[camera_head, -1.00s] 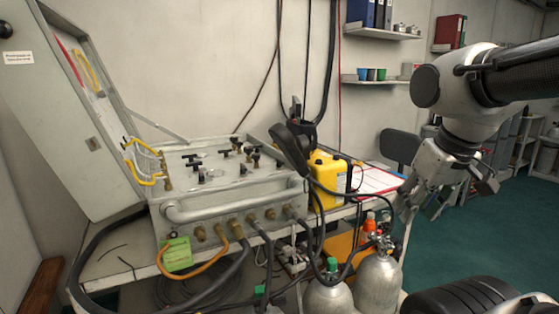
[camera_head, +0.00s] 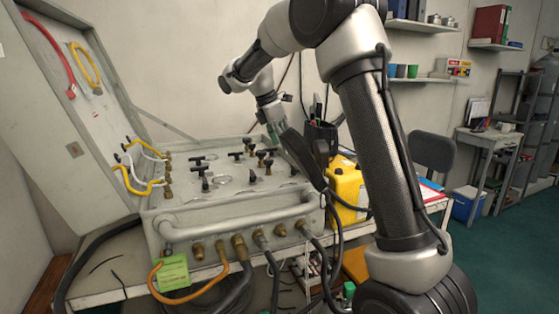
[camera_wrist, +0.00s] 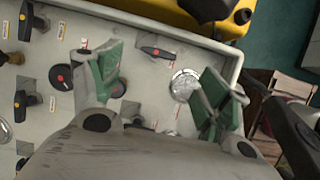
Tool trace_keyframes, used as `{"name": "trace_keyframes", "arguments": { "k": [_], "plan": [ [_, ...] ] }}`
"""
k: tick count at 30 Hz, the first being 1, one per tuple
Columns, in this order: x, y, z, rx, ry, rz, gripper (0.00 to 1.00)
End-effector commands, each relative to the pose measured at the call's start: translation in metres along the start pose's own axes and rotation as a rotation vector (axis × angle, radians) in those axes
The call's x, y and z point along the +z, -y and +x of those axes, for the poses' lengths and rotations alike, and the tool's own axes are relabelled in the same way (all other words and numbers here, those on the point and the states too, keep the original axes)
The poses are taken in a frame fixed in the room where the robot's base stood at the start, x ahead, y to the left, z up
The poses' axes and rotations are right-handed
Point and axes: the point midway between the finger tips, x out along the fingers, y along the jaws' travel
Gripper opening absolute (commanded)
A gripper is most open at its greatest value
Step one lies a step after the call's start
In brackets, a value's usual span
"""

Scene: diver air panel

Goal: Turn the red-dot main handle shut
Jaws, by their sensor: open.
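The grey air panel (camera_head: 225,185) stands open on a bench, with several black handles on its top. In the wrist view a black bar handle (camera_wrist: 157,53) with a small red mark lies near the panel's far edge. A round black fitting (camera_wrist: 62,77) with a red mark sits farther left. The head view is too small to show which handle has the red dot. My gripper (camera_wrist: 162,82) is open and empty above the panel, its green-padded fingers spread on either side of the bar handle's column. My gripper (camera_head: 273,120) also shows over the panel's back right.
Handles with yellow dots (camera_wrist: 22,103) stand at the left of the wrist view. A clear round gauge (camera_wrist: 184,84) lies near the right finger. The raised lid (camera_head: 75,110) is at left.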

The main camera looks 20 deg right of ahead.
Motion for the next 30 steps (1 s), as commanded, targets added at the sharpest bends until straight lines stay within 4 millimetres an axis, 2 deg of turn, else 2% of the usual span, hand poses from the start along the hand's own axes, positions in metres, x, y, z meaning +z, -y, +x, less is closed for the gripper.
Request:
{"name": "trace_keyframes", "arguments": {
  "k": [15,26,30],
  "plan": [
    [-0.001,-0.001,0.071,-0.004,0.003,-0.01,0.77],
    [-0.001,-0.002,0.078,-0.001,0.002,-0.009,0.77],
    [-0.001,-0.002,0.078,-0.001,0.002,-0.009,0.51]
  ]
}}
